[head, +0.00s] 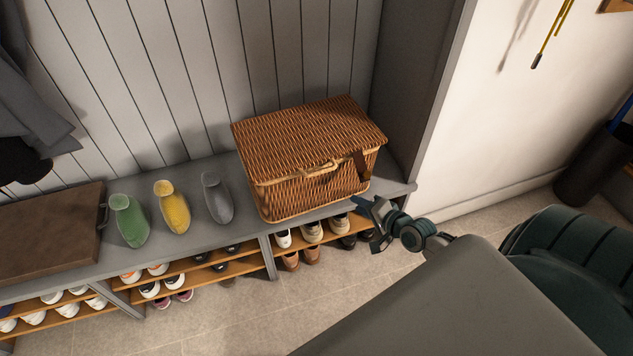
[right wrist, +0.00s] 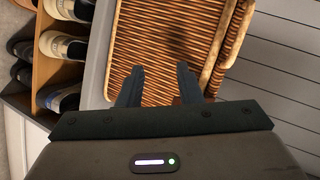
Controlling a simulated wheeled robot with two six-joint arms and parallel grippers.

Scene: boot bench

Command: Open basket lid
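A brown wicker basket (head: 300,192) stands on the grey bench. Its woven lid (head: 305,135) lies over the top and looks closed. A pale handle (head: 318,169) is at the middle of the front, and a dark strap (head: 362,165) is near the front right corner. My right gripper (head: 368,222) is open and empty, just in front of the basket's right front. In the right wrist view its two fingers (right wrist: 158,86) are apart in front of the basket's wicker wall (right wrist: 160,45), with the lid's rim (right wrist: 236,35) to their right. My left gripper is not in view.
Shoes fill the shelves below the bench (head: 250,240). A grey side panel (head: 420,80) rises close to the basket's right.

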